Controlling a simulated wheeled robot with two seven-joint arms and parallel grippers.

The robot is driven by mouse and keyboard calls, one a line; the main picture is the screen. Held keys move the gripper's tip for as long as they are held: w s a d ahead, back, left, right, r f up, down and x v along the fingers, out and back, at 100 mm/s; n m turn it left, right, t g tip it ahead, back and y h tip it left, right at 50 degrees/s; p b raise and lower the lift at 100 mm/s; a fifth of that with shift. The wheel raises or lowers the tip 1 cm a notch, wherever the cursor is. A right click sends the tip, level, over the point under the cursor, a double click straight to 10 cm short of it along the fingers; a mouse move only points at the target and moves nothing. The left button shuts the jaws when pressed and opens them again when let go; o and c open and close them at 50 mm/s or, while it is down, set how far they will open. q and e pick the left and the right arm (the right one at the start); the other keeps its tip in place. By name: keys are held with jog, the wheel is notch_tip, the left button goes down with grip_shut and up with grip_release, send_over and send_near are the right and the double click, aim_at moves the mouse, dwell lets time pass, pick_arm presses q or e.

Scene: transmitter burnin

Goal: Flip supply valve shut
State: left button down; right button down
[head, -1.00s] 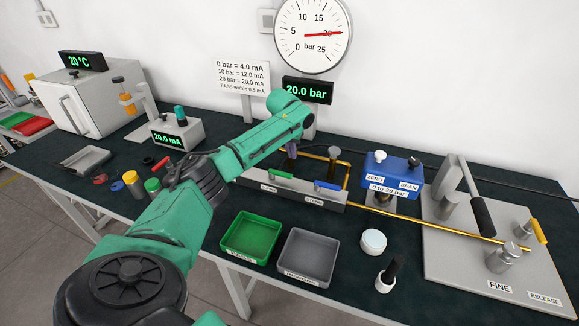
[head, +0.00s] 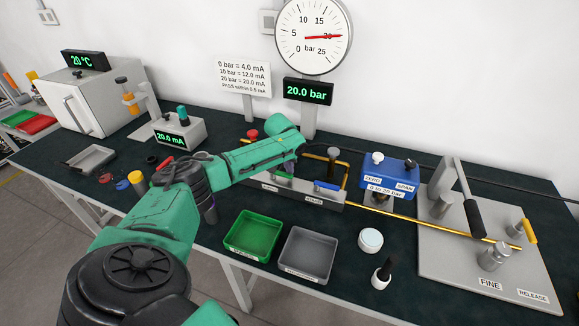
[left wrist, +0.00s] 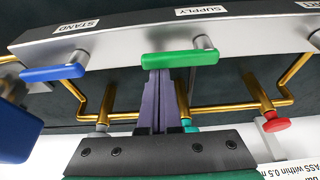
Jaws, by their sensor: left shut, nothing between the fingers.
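The supply valve's green handle (left wrist: 180,58) shows in the left wrist view beside the SUPPLY label (left wrist: 200,11). It lies lengthwise along the grey manifold block (left wrist: 115,40). In the head view the handle is mostly covered by my left arm. My left gripper (left wrist: 161,74) is shut and empty. Its purple fingertips are at the green handle's edge, near its middle in the wrist view; I cannot tell whether they touch. The blue STAND handle (left wrist: 52,73) also lies lengthwise, and it shows in the head view (head: 327,185). My right gripper is not in view.
Brass pipes (left wrist: 225,108) run close around my fingers, with a red knob (left wrist: 276,124) to one side. The pressure display (head: 307,91) reads 20.0 bar. A green tray (head: 252,237) and a grey tray (head: 307,255) stand in front of the manifold.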

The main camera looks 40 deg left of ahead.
pick_arm(q)
jog(key=shift+s+d+m+p, duration=0.1)
jog(key=shift+s+m+p, duration=0.05)
jog(key=shift+m+p, duration=0.25)
